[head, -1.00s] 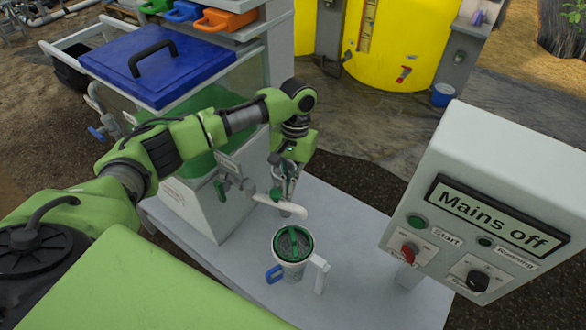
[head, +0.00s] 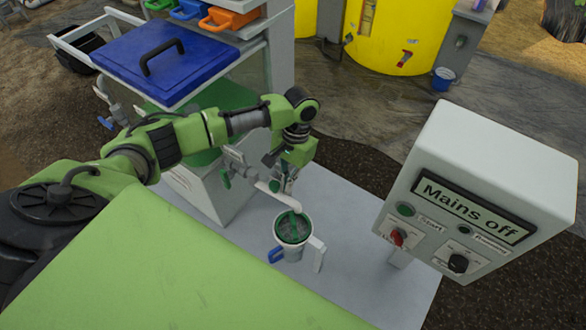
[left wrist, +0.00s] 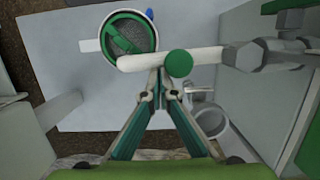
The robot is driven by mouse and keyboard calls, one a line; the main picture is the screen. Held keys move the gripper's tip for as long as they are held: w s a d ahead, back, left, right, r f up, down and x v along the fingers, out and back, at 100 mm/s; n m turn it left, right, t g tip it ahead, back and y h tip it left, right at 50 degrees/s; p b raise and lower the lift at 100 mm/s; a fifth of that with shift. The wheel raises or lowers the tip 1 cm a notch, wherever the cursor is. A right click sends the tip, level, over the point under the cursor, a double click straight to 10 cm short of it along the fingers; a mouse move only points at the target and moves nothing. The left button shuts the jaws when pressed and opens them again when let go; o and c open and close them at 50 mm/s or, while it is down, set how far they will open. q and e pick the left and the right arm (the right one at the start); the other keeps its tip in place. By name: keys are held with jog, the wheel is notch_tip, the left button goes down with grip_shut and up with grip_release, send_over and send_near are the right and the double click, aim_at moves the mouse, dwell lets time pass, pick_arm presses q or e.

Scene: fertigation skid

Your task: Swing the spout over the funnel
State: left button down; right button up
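The white spout (head: 281,194) sticks out from a grey valve fitting (head: 236,158), and its bent free end overlaps the back rim of the green-rimmed funnel (head: 294,228). The funnel sits in a white container with a blue handle on the bench. In the left wrist view, the spout (left wrist: 140,61) with a round green knob (left wrist: 179,63) crosses the near edge of the funnel (left wrist: 130,36). My left gripper (left wrist: 159,76) has its fingertips together against the side of the spout, not around it. In the head view it (head: 285,184) is behind the spout. My right gripper is not in view.
A control box (head: 480,190) reading "Mains off" stands at the right. A tank with a blue lid (head: 165,58) is behind my left arm. The bench (head: 345,215) is clear between the container and the box.

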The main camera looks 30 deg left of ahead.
pick_arm(q)
jog(key=shift+s+f+m+p, duration=0.2)
jog(key=shift+s+m+p, duration=0.2)
jog(key=shift+m, duration=0.2)
jog(key=shift+r, duration=0.1)
jog(key=v, duration=1.2)
jog(key=shift+w+d, duration=0.15)
jog(key=shift+d, duration=0.05)
